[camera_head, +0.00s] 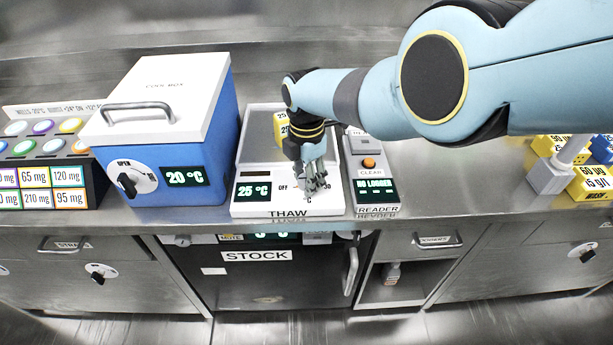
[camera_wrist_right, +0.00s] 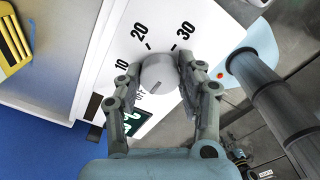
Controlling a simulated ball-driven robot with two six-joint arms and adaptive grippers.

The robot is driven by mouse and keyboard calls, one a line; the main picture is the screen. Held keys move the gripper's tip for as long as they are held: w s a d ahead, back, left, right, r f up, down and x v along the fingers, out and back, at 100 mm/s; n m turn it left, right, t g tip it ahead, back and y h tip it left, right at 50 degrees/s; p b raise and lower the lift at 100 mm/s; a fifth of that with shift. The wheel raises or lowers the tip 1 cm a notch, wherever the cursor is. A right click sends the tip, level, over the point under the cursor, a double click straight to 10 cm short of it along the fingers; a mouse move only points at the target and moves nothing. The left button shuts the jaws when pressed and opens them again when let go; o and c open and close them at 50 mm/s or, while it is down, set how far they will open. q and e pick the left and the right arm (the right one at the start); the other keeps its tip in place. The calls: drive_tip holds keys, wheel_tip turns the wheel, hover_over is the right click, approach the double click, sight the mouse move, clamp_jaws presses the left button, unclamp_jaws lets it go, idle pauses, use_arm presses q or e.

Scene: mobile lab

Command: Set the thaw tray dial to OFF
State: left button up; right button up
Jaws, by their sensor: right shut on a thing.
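The thaw tray (camera_head: 246,208) is a white unit on the counter, labelled THAW, with a display (camera_head: 253,190) reading 25 °C. My right gripper (camera_head: 316,187) comes down over the dial from above. In the right wrist view its fingers (camera_wrist_right: 160,92) are closed around the knob. The dial is mostly hidden in the head view. My left gripper is not in view.
A blue cool box (camera_head: 190,150) with a white lid and its own dial stands left of the tray. A reader (camera_head: 376,190) stands close on the right. Yellow boxes (camera_head: 590,183) are at the far right. The stock compartment (camera_head: 270,280) is below the counter.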

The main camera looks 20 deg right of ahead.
drive_tip(key=o, duration=1.2)
drive_tip(key=shift+c, duration=0.2)
drive_tip(key=shift+r, duration=0.1)
drive_tip(key=shift+w+r, duration=0.15)
drive_tip(key=shift+r, duration=0.4)
wheel_tip(320, 180, up, 11)
drive_tip(key=shift+f, duration=0.15)
